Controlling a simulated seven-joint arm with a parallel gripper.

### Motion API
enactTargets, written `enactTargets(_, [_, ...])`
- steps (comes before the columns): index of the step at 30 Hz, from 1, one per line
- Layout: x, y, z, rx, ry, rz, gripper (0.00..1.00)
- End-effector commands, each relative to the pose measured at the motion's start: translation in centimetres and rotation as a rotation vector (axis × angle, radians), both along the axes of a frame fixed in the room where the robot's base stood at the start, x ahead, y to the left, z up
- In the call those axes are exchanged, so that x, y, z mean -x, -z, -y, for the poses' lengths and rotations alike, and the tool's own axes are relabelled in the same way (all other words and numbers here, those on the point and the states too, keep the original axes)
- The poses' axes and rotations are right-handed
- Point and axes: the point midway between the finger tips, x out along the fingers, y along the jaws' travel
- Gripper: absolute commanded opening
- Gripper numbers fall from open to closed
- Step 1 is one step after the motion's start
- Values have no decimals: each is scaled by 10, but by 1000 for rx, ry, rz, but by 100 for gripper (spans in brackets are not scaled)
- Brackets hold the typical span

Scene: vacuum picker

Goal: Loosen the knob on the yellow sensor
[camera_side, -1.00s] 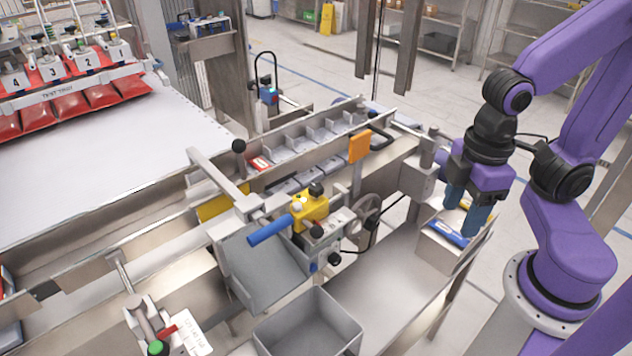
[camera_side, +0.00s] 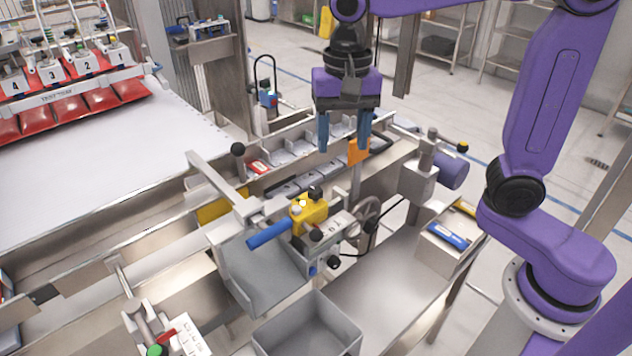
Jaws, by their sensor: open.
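The yellow sensor (camera_side: 309,212) sits on a bracket near the middle of the machine. A dark knob (camera_side: 315,192) stands on its top, beside a small white part. Other dark knobs (camera_side: 316,235) show lower on the bracket. My gripper (camera_side: 343,146) hangs above and behind the sensor, pointing down. Its two blue fingers are apart with nothing between them. The fingertips are near the orange plate, clear of the yellow sensor.
An orange plate (camera_side: 358,151) on a post stands close to my fingers. A blue handle (camera_side: 269,233) sticks out left of the sensor. A grey bin (camera_side: 307,325) stands in front. A box with a blue item (camera_side: 449,235) is at right. A handwheel (camera_side: 366,212) is beside the sensor.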

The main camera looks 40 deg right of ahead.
Motion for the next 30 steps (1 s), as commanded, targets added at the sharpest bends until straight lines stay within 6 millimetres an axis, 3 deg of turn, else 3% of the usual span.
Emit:
enactTargets(6, [-33,-18,-7,0,352,-4,58])
enactTargets(12, [-52,-32,-6,1,631,-7,58])
enactTargets(19, [-61,-39,-4,2,780,-10,58])
enactTargets(23, [-61,-34,-3,4,792,-11,58])
enactTargets(30, [-61,2,-3,7,790,-14,58])
